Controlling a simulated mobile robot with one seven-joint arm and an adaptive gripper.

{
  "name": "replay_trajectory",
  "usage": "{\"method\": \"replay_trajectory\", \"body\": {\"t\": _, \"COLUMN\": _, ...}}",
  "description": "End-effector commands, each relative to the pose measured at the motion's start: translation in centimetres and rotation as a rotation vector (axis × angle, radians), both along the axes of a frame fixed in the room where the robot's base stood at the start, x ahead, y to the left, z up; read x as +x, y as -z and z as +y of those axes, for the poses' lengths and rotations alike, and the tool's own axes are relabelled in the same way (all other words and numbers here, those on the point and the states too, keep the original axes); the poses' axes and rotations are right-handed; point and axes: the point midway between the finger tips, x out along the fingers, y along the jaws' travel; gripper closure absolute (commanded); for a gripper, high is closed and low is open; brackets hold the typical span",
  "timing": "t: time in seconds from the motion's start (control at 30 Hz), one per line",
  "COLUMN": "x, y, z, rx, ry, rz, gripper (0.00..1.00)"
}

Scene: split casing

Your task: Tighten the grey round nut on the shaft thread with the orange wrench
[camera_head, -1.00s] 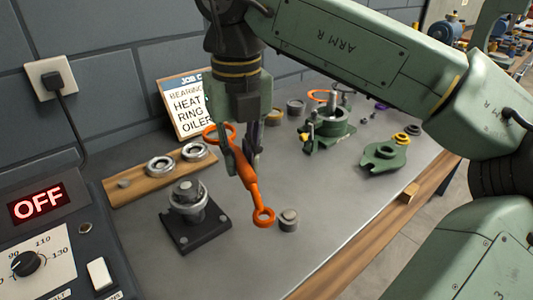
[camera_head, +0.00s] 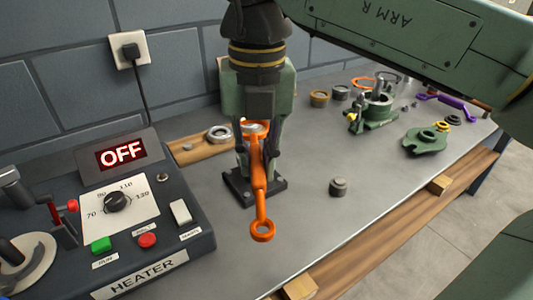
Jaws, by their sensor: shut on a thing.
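My gripper (camera_head: 258,152) is shut on the orange wrench (camera_head: 259,188), which has a ring at each end. The wrench hangs tilted, its lower ring (camera_head: 262,231) toward the front, its upper ring partly behind the fingers. Behind the wrench is a black square base (camera_head: 276,191); the metal part on it is hidden by my gripper. A short grey cylindrical piece (camera_head: 338,186) stands to the right of the wrench. A green casing half (camera_head: 377,117) with an upright metal shaft (camera_head: 378,88) stands further back right. I cannot tell which grey piece is the round nut.
The heater box (camera_head: 150,230), with an OFF display (camera_head: 121,153), fills the left front. A wooden board (camera_head: 200,148) with a metal ring (camera_head: 219,134) lies behind. A flat green part (camera_head: 425,143) and a purple wrench (camera_head: 447,102) lie right.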

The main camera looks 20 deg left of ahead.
Motion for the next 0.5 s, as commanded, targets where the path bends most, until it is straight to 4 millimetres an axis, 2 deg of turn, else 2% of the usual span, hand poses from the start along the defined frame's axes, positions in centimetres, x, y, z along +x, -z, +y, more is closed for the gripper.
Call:
{"method": "replay_trajectory", "body": {"t": 0.17, "x": 0.7, "y": 0.3, "z": -1.1, "rx": 0.001, "ry": -0.085, "rz": 0.000, "gripper": 1.00}}
{"method": "replay_trajectory", "body": {"t": 0.5, "x": 3.5, "y": -0.2, "z": -4.6, "rx": 0.005, "ry": -0.420, "rz": 0.001, "gripper": 1.00}}
